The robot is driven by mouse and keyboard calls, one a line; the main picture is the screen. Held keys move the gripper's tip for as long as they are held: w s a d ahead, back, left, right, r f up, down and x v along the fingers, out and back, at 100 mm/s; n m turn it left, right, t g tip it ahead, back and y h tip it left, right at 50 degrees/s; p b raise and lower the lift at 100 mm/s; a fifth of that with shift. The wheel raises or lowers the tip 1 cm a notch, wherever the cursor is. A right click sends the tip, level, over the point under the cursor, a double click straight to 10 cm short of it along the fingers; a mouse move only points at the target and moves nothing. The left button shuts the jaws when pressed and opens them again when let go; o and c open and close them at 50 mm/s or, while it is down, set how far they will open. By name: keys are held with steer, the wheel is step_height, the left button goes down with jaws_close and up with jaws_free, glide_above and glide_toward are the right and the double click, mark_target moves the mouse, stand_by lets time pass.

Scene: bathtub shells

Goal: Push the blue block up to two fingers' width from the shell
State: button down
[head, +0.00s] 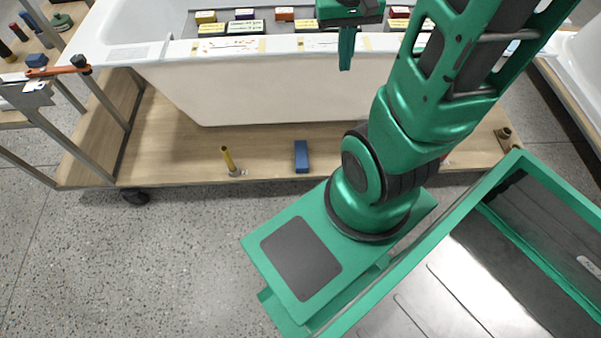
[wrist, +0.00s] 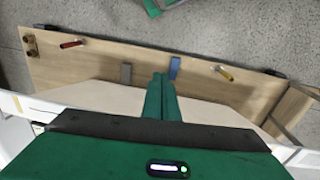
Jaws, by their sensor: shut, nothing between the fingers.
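The blue block (head: 301,157) lies on the wooden deck in front of the white bathtub shell (head: 270,85), with bare wood between them. In the wrist view the blue block (wrist: 175,68) shows just right of my fingertips. My gripper (head: 346,66) is shut and empty, its fingers pointing down in front of the shell's outer wall, above the deck. In the wrist view my gripper (wrist: 160,76) appears between the blue block and a grey block (wrist: 126,73). It seems apart from the blue block; the exact height is unclear.
A red cylinder (wrist: 70,44) and brown fittings (wrist: 31,45) are on the deck's other side. Several small labelled blocks (head: 245,27) sit along the shell. My arm hides the deck to the right in the head view.

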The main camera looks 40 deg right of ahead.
steer(key=w+d+f, duration=0.2)
steer(key=w+f, duration=0.7)
steer(key=f, duration=0.3)
glide_above(301, 157)
steer(key=s, duration=0.4)
step_height(301, 157, down, 15)
steer(key=shift+y, duration=0.4)
steer(key=s+a+f, duration=0.1)
steer(key=f, duration=1.2)
steer(key=s+a+f, duration=0.1)
steer(key=a+f, duration=0.1)
steer(key=f, duration=1.1)
steer(key=s+a+f, duration=0.1)
steer(key=a+f, duration=0.1)
steer(key=f, duration=1.2)
steer(key=shift+s+f, duration=0.1)
steer(key=shift+s, duration=0.15)
steer(key=shift+w+d, duration=0.4)
steer(key=shift+w, duration=0.25)
